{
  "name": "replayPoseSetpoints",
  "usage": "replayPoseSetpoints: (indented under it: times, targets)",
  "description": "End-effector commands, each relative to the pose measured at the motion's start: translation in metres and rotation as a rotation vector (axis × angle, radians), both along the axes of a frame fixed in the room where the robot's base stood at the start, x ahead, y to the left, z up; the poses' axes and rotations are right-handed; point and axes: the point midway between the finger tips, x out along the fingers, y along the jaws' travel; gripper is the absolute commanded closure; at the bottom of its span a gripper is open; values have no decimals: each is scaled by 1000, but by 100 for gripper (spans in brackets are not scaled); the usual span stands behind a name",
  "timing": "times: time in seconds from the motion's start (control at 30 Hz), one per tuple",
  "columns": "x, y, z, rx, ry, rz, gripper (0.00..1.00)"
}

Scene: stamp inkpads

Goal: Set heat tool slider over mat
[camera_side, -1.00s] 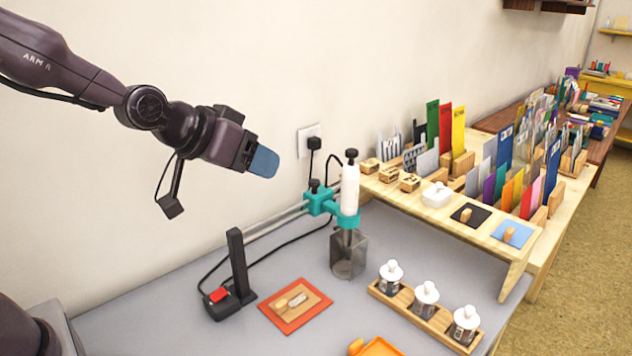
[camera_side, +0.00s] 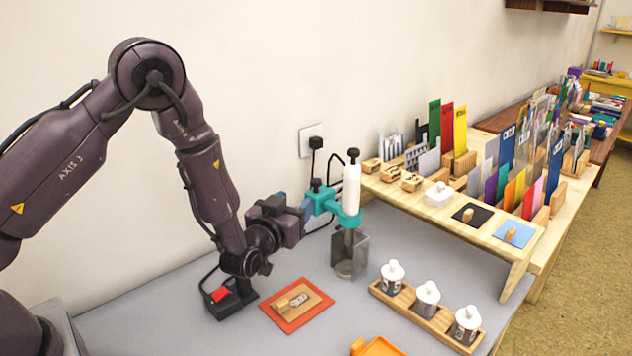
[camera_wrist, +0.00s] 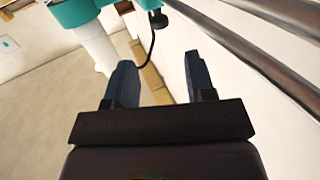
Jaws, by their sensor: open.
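The heat tool slider (camera_side: 349,220) is a teal bracket on metal rails, holding an upright white heat tool (camera_side: 351,188) over a clear grey holder (camera_side: 349,262). The red-orange mat (camera_side: 291,328) lies on the table to the left of and in front of the slider, with a tan card on it. My gripper (camera_side: 309,203) is just left of the teal bracket, fingers pointing at it. In the wrist view, my open gripper (camera_wrist: 160,72) has nothing between its blue fingers. The teal bracket (camera_wrist: 72,12) and white tool (camera_wrist: 98,45) show at upper left. Contact cannot be told.
A black base with a red switch (camera_side: 221,293) stands left of the mat. Two rails (camera_wrist: 245,45) run along the wrist view's right side. A wooden tray with white-topped bottles (camera_side: 428,305) and an orange tray (camera_side: 375,347) are in front. A wooden shelf (camera_side: 470,235) stands right.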

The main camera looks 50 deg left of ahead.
Motion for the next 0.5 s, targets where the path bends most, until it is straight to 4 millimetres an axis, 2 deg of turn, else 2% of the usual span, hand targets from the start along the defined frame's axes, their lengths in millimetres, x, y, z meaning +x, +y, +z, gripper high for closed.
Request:
replayPoseSetpoints:
  times: [0.3, 0.5]
  targets:
    - [62, 26, 0, 0, -1, 1, 50]
    - [88, 37, 0, 1, 1, 0, 50]
